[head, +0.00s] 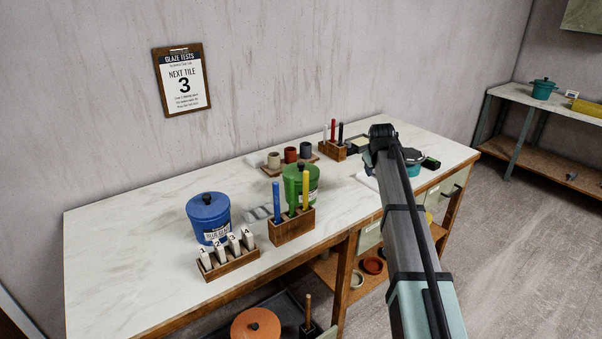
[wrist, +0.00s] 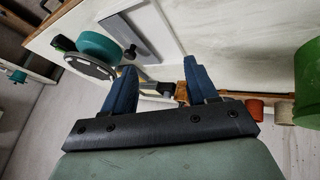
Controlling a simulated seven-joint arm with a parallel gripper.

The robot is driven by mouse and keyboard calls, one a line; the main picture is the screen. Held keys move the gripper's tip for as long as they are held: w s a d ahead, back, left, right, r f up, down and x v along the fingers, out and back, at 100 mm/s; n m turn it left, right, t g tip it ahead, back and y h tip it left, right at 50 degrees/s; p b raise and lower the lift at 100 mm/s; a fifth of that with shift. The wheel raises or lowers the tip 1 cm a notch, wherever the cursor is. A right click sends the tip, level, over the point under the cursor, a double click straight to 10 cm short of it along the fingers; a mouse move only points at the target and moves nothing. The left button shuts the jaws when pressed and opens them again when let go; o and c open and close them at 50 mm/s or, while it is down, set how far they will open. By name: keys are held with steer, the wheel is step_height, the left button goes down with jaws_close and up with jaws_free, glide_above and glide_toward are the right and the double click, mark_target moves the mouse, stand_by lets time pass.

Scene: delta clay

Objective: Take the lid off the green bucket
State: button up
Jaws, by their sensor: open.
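The green bucket (head: 314,183) stands on the marble-topped table in the head view, partly hidden by colored sticks in front of it. Its green lid (head: 293,169) with a dark knob is on top. In the wrist view, part of the green bucket (wrist: 309,85) shows at the right edge, apart from my gripper. My gripper (wrist: 157,75) is open, with two blue fingers and nothing between them. In the head view my arm hides the gripper itself.
A blue bucket (head: 208,219) stands left of the green one. A wooden holder (head: 292,228) with upright sticks is close in front. Behind are small cups (head: 291,155) and another stick holder (head: 332,150). A teal pot (wrist: 97,45) is near my gripper. The table's left end is clear.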

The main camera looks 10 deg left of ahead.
steer(key=s+a+r+g+y, duration=0.1)
steer(key=s+a+r+y, duration=0.15)
steer(key=a+r, duration=0.65)
steer(key=g, duration=0.2)
glide_toward(301, 163)
steer(key=shift+y, duration=0.35)
steer(key=x, duration=0.9)
steer(key=shift+d+f, duration=0.2)
steer(key=shift+d, duration=0.1)
jaws_close()
